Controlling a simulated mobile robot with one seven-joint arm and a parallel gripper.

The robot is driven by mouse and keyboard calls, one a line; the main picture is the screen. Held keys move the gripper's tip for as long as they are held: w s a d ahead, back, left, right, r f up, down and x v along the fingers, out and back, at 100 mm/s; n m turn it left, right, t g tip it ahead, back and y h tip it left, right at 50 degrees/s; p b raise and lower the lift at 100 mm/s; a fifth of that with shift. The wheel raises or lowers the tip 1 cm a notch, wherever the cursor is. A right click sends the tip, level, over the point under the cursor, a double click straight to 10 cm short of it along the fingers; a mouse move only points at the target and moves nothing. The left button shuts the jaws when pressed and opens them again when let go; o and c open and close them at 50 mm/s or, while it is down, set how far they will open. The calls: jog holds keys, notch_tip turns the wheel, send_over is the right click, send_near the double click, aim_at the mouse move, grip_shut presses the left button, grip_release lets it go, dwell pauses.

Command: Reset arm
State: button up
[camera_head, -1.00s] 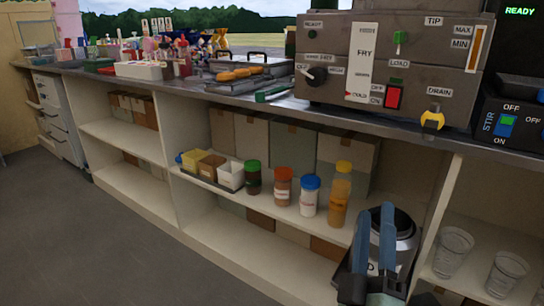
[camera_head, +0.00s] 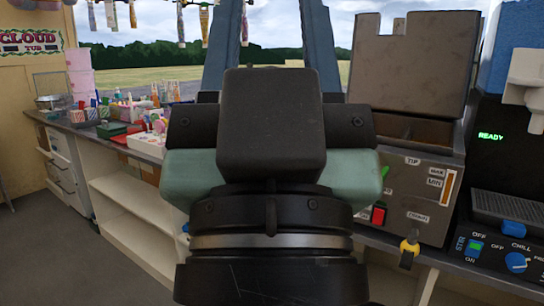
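My gripper (camera_head: 272,35) is raised in the middle of the view, seen from behind with its wrist close to the camera. Its two blue fingers point up and stand wide apart against the sky, with nothing seen between them. The fingertips run out of the top of the picture.
The fryer (camera_head: 415,185) with its red switch and yellow drain knob stands right of my wrist. A black machine (camera_head: 490,215) reading READY is at far right. Bottles and tools crowd the counter (camera_head: 148,145) at left. Utensils hang overhead. Floor at left is clear.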

notch_tip(320, 180, up, 24)
jog(key=p, duration=2.2)
jog(key=shift+r, duration=0.2)
